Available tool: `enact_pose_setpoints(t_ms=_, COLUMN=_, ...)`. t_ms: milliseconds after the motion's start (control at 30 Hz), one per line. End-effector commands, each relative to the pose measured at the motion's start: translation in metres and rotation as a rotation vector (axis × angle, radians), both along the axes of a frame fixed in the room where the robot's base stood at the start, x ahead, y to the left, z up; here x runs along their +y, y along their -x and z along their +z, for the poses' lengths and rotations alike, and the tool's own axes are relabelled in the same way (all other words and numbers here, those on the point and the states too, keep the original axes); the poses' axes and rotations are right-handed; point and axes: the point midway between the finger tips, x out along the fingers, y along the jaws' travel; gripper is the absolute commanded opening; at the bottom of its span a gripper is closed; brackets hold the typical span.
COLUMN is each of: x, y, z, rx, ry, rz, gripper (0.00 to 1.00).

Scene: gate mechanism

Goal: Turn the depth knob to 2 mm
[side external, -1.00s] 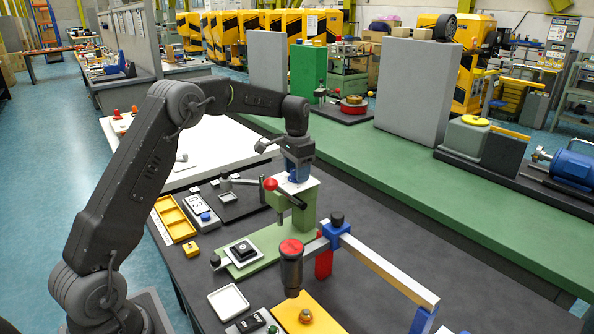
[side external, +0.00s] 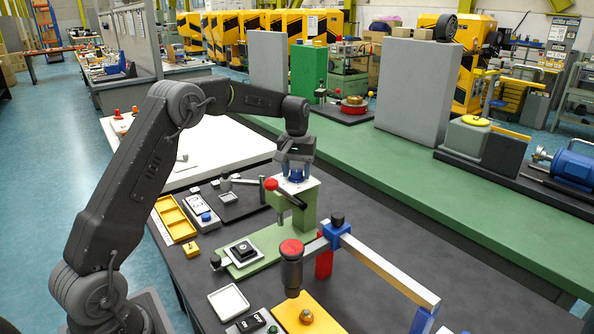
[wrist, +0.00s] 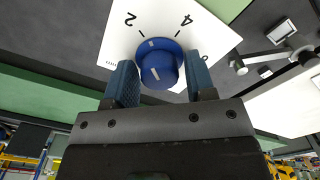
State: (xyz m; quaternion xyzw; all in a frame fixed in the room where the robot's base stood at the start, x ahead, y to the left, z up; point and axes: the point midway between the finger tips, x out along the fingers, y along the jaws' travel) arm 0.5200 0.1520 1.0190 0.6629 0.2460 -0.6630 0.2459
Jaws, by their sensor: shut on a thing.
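The blue depth knob (wrist: 160,66) sits on a white dial plate (wrist: 112,50), marked 2 and 4 in the wrist view. The knob's white pointer line lies between the 2 and 4 ticks, nearer the 2 tick. My gripper (wrist: 160,72) is shut on the knob, one blue-grey finger on each side. In the side view my gripper (side external: 296,165) points down at the blue knob (side external: 296,177) on top of the green press column (side external: 304,208). The pointer cannot be read there. Part of the dial is hidden behind the fingers.
A red-tipped lever (side external: 271,184) sticks out from the press, just in front of the column. A blue clamp with a metal bar (side external: 385,268) stands to the right. A yellow tray (side external: 174,219) and small fixtures lie on the dark table to the left.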

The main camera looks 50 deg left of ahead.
Motion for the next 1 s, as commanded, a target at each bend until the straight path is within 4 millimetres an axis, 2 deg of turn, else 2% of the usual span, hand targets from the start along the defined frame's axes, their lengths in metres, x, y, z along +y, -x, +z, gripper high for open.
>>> enact_pose_setpoints(t_ms=400, x=0.0001, y=0.0003, z=0.0002, rx=-0.001, ry=0.001, rz=0.176, gripper=0.27)
enact_pose_setpoints(t_ms=933, x=0.0002, y=0.0003, z=0.0002, rx=-0.001, ry=0.001, rz=0.198, gripper=0.27)
enact_pose_setpoints(t_ms=967, x=0.0001, y=0.0003, z=0.0002, rx=-0.001, ry=0.001, rz=0.199, gripper=0.53)
enact_pose_setpoints(t_ms=1000, x=0.0002, y=0.0003, z=0.0002, rx=-0.001, ry=0.001, rz=0.198, gripper=0.57)
